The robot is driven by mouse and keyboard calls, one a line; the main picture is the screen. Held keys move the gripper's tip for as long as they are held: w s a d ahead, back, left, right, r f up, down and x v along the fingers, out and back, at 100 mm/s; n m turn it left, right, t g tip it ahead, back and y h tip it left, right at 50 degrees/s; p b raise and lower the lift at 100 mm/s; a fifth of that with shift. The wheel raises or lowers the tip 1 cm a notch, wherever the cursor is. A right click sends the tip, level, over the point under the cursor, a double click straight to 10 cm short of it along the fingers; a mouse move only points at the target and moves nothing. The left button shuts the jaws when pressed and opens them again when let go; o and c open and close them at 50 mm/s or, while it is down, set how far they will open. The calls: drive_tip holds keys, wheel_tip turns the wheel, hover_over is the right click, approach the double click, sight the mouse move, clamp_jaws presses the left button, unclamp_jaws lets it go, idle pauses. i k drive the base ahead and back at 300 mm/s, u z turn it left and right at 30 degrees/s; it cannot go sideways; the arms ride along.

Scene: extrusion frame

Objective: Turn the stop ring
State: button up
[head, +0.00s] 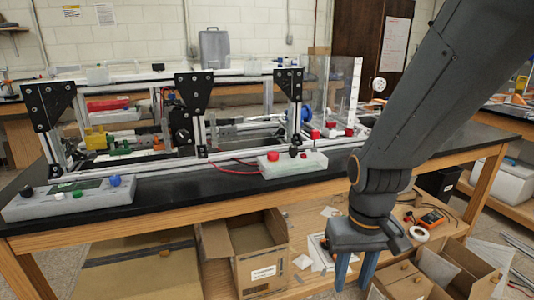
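I cannot tell for certain which part is the stop ring. A small pale control box (292,165) on the front right of the bench carries a red knob (273,156) and dark knobs. A blue round part (307,114) shows inside the extrusion frame (130,172), partly behind the right black bracket. My gripper (353,284) hangs in front of the bench's front edge, low and right of the control box. Its two blue fingers point down, apart, with nothing seen between them.
A longer grey control box (69,203) with green, white and blue knobs sits at the bench's front left. Below the bench are an open cardboard box (262,264), another cardboard box, and a orange meter (432,218). Red cables lie near the small control box.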

sight(275, 158)
drive_tip(key=u, duration=0.5)
drive_tip(key=k, duration=1.2)
drive_tip(key=z, duration=0.45)
drive_tip(key=i, duration=1.6)
drive_tip(key=u, duration=0.45)
